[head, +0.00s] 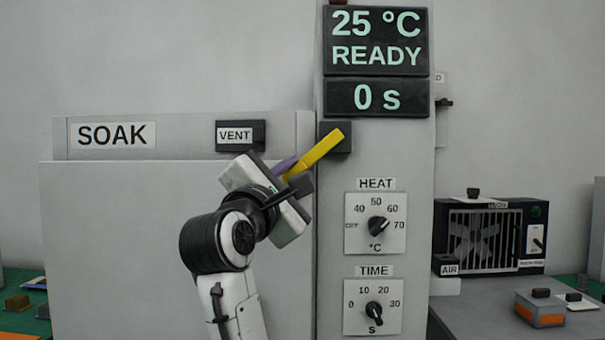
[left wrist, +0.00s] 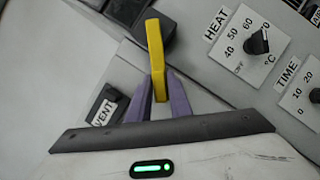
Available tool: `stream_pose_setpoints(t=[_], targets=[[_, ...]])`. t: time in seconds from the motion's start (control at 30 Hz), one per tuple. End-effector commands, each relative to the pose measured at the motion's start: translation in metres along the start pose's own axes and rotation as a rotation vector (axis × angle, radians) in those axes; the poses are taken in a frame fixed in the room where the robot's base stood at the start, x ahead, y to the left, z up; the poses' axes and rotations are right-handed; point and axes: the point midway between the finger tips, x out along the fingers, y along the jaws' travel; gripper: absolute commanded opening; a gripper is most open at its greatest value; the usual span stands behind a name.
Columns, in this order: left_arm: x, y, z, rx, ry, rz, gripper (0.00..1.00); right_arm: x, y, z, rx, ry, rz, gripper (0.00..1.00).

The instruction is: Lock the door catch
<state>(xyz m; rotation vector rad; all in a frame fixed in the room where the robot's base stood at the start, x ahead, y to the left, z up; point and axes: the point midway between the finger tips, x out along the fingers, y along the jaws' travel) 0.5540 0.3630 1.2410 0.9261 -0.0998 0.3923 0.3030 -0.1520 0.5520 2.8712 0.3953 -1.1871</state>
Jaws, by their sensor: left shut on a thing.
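The door catch is a yellow lever (head: 318,152) on a dark block (head: 343,141) at the seam between the grey door (head: 110,240) and the control column. In the head view the lever slants from the block down to the left, into my left gripper (head: 290,168). In the left wrist view the lever (left wrist: 155,50) has its near end between the two purple fingers of my left gripper (left wrist: 159,95). The left gripper is shut on the lever. My right gripper is in neither view.
The column carries a HEAT dial (head: 377,225), a TIME dial (head: 374,312) and a display (head: 376,42) reading 25 °C READY. A VENT slider (head: 241,135) sits above the door. A fan unit (head: 490,236) stands at the right.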

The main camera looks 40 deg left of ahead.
Motion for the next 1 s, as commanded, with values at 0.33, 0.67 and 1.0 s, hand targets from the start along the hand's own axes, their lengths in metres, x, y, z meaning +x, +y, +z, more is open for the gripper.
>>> stream_pose_setpoints(t=[0.33,0.67,1.0], targets=[[0.0,-0.004,0.0,-0.007,-0.001,-0.01,0.32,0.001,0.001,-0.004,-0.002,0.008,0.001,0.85],[-0.002,-0.002,0.001,-0.006,-0.002,-0.004,0.33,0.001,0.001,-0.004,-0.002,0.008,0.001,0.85],[-0.057,-0.002,0.001,-0.011,-0.004,-0.004,0.33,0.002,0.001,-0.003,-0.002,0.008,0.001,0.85]])
